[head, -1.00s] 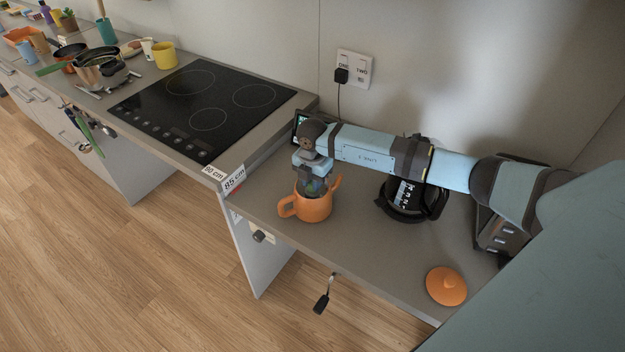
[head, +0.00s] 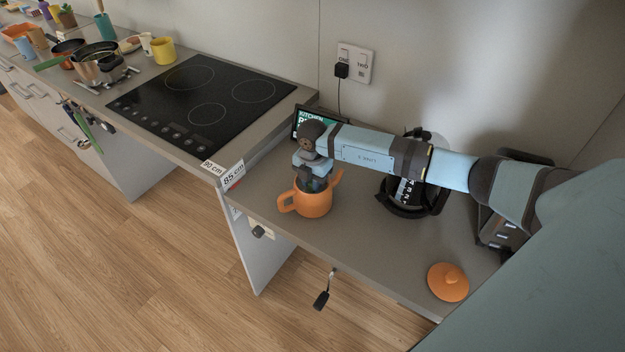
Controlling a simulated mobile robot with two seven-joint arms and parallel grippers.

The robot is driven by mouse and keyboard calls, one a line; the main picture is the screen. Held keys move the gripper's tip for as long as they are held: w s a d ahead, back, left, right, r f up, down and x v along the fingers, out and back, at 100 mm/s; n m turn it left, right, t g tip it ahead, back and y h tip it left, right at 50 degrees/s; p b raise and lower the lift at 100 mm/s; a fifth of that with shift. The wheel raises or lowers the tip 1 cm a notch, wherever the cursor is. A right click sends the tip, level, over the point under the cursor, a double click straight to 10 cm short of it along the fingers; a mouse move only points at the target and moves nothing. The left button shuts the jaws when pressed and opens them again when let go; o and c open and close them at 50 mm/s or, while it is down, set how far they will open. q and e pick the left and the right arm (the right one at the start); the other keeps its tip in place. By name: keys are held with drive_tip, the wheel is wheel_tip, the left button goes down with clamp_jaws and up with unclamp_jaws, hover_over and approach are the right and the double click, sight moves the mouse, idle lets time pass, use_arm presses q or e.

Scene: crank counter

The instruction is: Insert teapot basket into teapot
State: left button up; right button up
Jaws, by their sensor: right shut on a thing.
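The orange teapot (head: 313,206) stands upright on the lower counter, its handle to the left and its spout to the right. My right gripper (head: 314,186) points down at the teapot's open top. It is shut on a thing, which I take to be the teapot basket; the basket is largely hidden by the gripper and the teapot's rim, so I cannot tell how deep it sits. The orange teapot lid (head: 448,282) lies apart on the counter near the front right edge. My left gripper is not in view.
A black kettle (head: 410,200) stands behind and under my right arm. A toaster-like appliance (head: 495,228) is at the right. A dark screen (head: 308,120) stands behind the gripper. The black cooktop (head: 205,100) is on the higher counter at left. Counter between teapot and lid is clear.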

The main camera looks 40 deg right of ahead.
drive_tip(key=shift+f, duration=0.45)
drive_tip(key=o, duration=0.9)
drive_tip(key=shift+o, duration=0.2)
drive_tip(key=shift+r, duration=0.1)
